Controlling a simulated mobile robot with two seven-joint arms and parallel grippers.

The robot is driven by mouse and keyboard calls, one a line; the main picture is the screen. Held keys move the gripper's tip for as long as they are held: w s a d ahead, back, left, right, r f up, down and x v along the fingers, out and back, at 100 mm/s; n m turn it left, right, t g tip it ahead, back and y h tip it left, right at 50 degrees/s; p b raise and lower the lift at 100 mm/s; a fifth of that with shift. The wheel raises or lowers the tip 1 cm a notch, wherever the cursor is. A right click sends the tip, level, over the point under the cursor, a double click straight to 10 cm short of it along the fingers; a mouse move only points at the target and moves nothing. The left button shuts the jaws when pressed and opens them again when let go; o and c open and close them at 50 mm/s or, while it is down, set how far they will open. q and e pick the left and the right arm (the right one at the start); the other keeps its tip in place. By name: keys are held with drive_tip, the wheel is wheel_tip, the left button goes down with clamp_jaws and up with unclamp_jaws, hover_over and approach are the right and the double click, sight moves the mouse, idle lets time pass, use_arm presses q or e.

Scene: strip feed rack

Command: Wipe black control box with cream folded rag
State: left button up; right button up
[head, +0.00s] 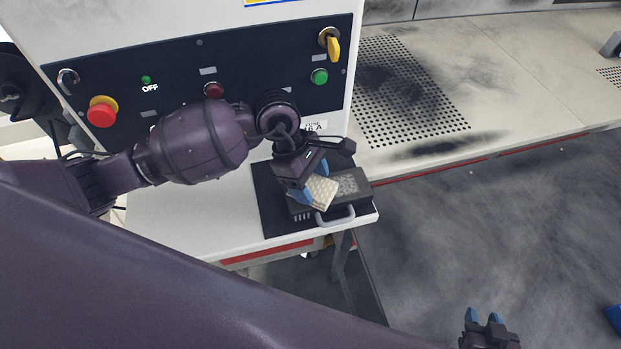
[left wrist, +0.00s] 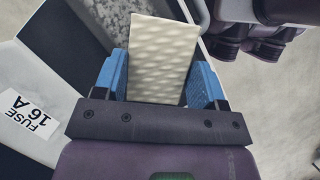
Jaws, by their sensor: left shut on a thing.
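The cream folded rag (head: 321,190) is held between the blue fingertips of my left gripper (head: 311,183). The rag (left wrist: 160,60) also shows in the left wrist view, upright between the fingers of the left gripper (left wrist: 163,85). The black control box (head: 348,187) lies on a dark mat, with a grey dusty patch on its top and a handle at its front. The rag is over the left part of the box's top; whether it touches is hard to tell. My right gripper (head: 488,318) is at the bottom right of the head view, away from the box; its fingertips point up.
The box's mat (head: 268,190) lies on a white ledge (head: 190,222) below a dark panel with a red emergency button (head: 101,113), a yellow key switch (head: 331,45) and a green button (head: 320,76). A perforated bench (head: 490,70) is at the right. The floor is smudged.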

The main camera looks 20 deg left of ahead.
sight(332, 181)
use_arm(q)
drive_tip(key=shift+w+d+f+b, duration=0.1)
drive_tip(key=shift+w+d+b, duration=0.4)
drive_tip(key=shift+d, duration=0.35)
use_arm(e)
drive_tip(key=shift+f, duration=0.5)
use_arm(q)
drive_tip(key=shift+w+d+b, duration=0.3)
drive_tip(key=shift+w+d, duration=0.4)
drive_tip(key=shift+d, duration=0.35)
use_arm(e)
drive_tip(key=shift+w+f, duration=0.3)
drive_tip(key=shift+f, duration=0.05)
drive_tip(key=shift+a, duration=0.1)
use_arm(q)
drive_tip(key=shift+w+d, duration=0.1)
use_arm(e)
drive_tip(key=shift+s, duration=0.1)
